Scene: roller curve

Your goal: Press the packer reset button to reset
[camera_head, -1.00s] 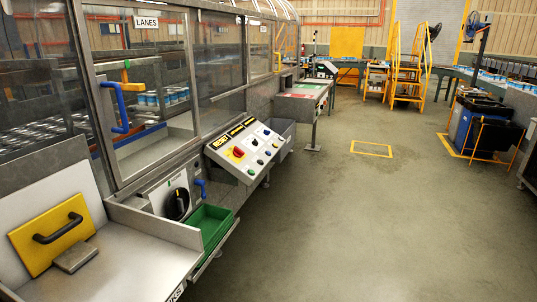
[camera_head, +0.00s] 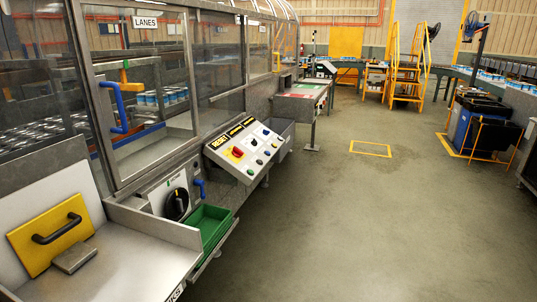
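A slanted control panel (camera_head: 246,149) is mounted on the machine's side, left of the picture's middle. It carries black labels with yellow lettering along its upper edge and several buttons and knobs. A large red control (camera_head: 236,152) on a yellow base sits at its left end, under a label that seems to read RESET (camera_head: 221,141). Small blue, green and dark controls lie to its right. Which button is the packer reset is too small to read. Neither of my grippers is in view.
A green bin (camera_head: 207,225) sticks out below the panel, beside a black rotary switch (camera_head: 177,204). A metal counter with a yellow, black-handled plate (camera_head: 50,236) fills the lower left. A red-and-green-topped stand (camera_head: 303,91) is farther back. The floor (camera_head: 370,215) to the right is clear.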

